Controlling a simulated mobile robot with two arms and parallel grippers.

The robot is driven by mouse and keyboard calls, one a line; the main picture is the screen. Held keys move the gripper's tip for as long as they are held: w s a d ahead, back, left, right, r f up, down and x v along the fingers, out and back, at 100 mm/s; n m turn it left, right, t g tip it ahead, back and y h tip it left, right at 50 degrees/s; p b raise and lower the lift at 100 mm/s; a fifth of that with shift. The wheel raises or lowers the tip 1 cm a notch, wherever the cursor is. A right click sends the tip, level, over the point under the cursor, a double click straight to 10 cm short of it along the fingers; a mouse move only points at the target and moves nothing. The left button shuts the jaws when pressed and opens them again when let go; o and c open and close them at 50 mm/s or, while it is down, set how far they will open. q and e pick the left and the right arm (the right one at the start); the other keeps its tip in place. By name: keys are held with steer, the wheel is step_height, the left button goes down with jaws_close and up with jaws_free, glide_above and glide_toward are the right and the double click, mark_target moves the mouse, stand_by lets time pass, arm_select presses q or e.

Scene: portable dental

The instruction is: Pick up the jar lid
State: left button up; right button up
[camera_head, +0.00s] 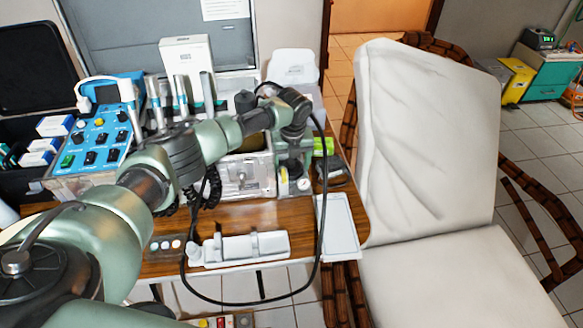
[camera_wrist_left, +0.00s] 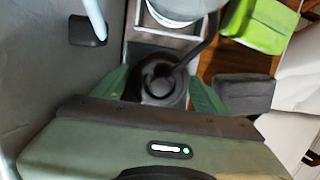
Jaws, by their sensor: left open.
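My left gripper (camera_head: 292,152) hangs over the right part of the wooden table, beside the metal unit. Its wrist hides much of what stands below. In the left wrist view the open left gripper (camera_wrist_left: 162,92) has its green fingers apart, either side of a dark round piece (camera_wrist_left: 158,85) with a raised centre. This piece looks like the jar lid, but I cannot be sure; its lower part is hidden by the gripper body. I cannot tell whether the fingers touch it. In the head view the lid cannot be made out. My right gripper is not in view.
A green box (camera_head: 322,146) and a dark block (camera_head: 330,170) stand just right of the gripper. The metal unit (camera_head: 240,175) is to its left. A white tray (camera_head: 338,228) and white holder (camera_head: 240,248) lie nearer the front. A black hose loops around. A white chair (camera_head: 425,140) stands right.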

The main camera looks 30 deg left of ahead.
mark_target(292, 162)
arm_select(q)
steer(key=c, duration=1)
steer(key=shift+r, duration=0.1)
step_height(292, 162, up, 20)
steer(key=shift+f+b, duration=0.1)
steer(key=shift+b, duration=0.2)
